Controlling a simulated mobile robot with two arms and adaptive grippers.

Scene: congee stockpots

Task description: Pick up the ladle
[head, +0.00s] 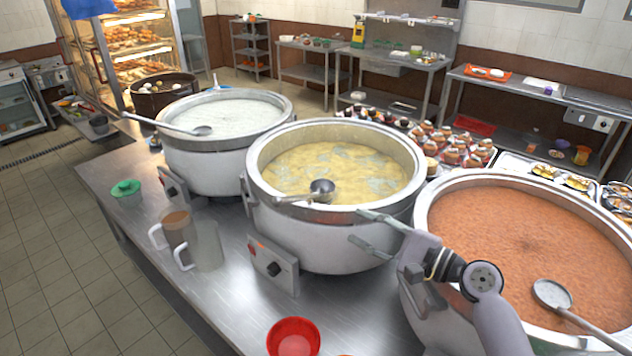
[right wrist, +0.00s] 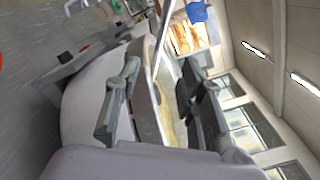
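Three ladles show in the head view. One ladle (head: 322,187) rests in the middle pot (head: 335,128) of yellow congee, its handle pointing left over the rim. Another ladle (head: 203,131) lies in the left pot (head: 165,145) of white congee. A third ladle (head: 552,293) lies in the right pot (head: 425,205) of reddish-brown food, its handle running to the lower right. My right gripper (head: 354,225) is open at the middle pot's front right rim, right of that pot's ladle. In the right wrist view its fingers (right wrist: 158,72) are apart with no ladle clearly between them. My left gripper is out of view.
Two mugs (head: 178,238) (head: 208,247), a green lid (head: 126,187) and a red bowl (head: 293,338) stand on the steel counter (head: 225,305) in front of the pots. Trays of small bowls (head: 470,150) are behind. The tiled floor (head: 50,240) at left is clear.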

